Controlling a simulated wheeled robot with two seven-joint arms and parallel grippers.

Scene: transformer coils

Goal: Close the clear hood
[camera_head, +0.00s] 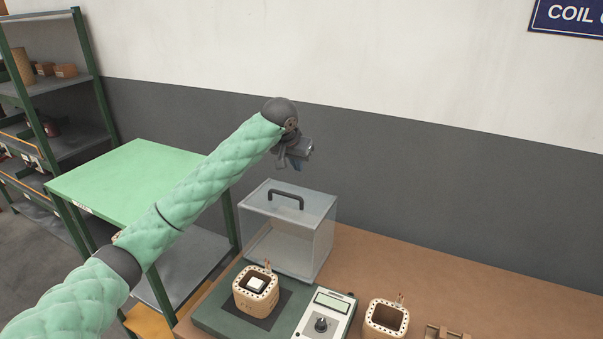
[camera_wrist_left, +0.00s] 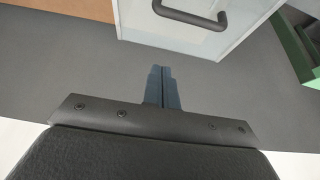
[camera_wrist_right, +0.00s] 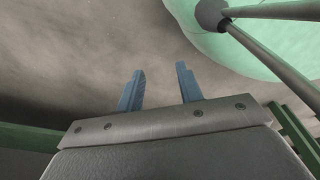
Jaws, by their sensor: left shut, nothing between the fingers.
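The clear hood (camera_head: 318,240) is a see-through box standing at the back of a dark green base (camera_head: 215,310), with its black handle (camera_head: 286,196) on the panel facing up. The coil on the base is in front of the hood, not under it. My left gripper (camera_head: 296,166) is above and behind the handle, apart from it. In the left wrist view its fingers (camera_wrist_left: 162,68) are together and empty, with the handle (camera_wrist_left: 192,18) and hood panel (camera_wrist_left: 245,14) at the top. My right gripper (camera_wrist_right: 160,70) is open and empty, outside the head view.
A tan coil (camera_head: 255,291) sits on the base beside a grey meter with a dial (camera_head: 324,317). Another coil (camera_head: 386,318) stands on the brown table (camera_head: 420,275) to the right. A green-topped cart (camera_head: 125,170) and a shelf rack (camera_head: 55,85) stand at the left.

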